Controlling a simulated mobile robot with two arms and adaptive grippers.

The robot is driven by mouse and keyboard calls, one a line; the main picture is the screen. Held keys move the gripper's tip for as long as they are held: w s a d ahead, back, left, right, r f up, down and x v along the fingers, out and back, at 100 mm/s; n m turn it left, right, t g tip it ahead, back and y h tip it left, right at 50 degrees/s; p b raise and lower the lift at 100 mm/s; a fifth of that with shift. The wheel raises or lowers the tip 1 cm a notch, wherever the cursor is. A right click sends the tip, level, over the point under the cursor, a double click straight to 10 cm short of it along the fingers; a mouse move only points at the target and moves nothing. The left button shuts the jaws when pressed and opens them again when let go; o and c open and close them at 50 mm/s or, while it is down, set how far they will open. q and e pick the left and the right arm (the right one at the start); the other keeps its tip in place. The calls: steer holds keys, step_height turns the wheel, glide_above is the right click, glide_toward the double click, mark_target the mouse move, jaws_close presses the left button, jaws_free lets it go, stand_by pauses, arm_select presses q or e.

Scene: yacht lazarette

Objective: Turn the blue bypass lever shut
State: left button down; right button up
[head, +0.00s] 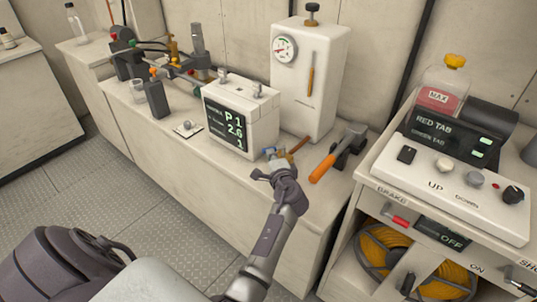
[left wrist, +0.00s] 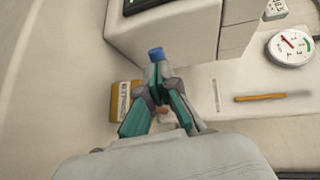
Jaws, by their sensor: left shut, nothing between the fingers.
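The blue lever end (head: 268,151) shows small in the head view, low in front of the white display box. In the left wrist view its blue tip (left wrist: 156,53) sits just past my fingertips. The rest of the lever is hidden behind my fingers, so I cannot tell its angle or whether I touch it. My left gripper (head: 262,174) is shut and empty close beside the lever, on its near side. It also shows in the left wrist view (left wrist: 156,76) with its fingers together. My right gripper is not in view.
A white display box (head: 240,122) and a tall gauge cabinet (head: 308,85) stand behind. A yellow label (left wrist: 123,100) is left of my fingers.

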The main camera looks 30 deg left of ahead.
mark_target(264, 150)
arm_select(q)
steer(key=shift+d, duration=0.1)
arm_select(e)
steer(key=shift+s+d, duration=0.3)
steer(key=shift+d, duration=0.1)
